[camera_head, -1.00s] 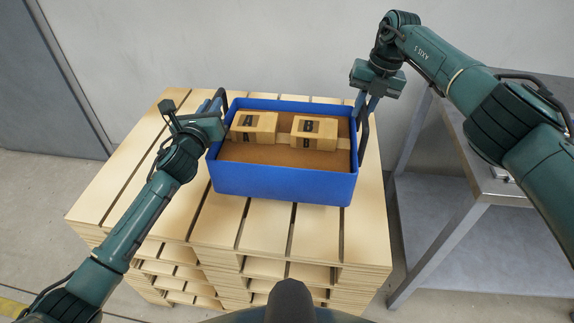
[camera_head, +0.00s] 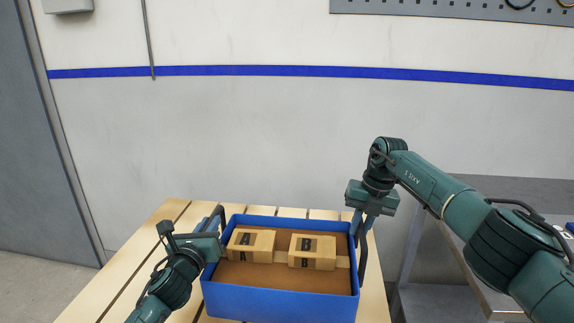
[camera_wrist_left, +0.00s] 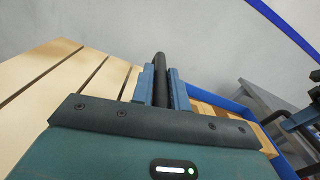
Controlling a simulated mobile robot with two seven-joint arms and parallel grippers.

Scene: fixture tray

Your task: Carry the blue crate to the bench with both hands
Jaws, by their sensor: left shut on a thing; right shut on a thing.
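The blue crate (camera_head: 281,304) is at the pallet stack in the head view; I cannot tell whether there is a gap under it. It looks level and holds a box marked A (camera_head: 251,246) and a box marked B (camera_head: 312,251) on a brown floor. My left gripper (camera_head: 217,218) is shut on the crate's left handle, a dark bar that shows between the fingers in the left wrist view (camera_wrist_left: 160,72). My right gripper (camera_head: 361,222) is shut on the right handle (camera_head: 363,256). The bench (camera_head: 535,192), with a grey top, stands at the right, partly behind my right arm.
The wooden pallet stack (camera_head: 130,262) lies under and around the crate. A grey wall with a blue stripe (camera_head: 250,71) is behind it, with a pegboard (camera_head: 450,8) at upper right. A dark door (camera_head: 38,150) is at the left. A gap separates pallets and bench.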

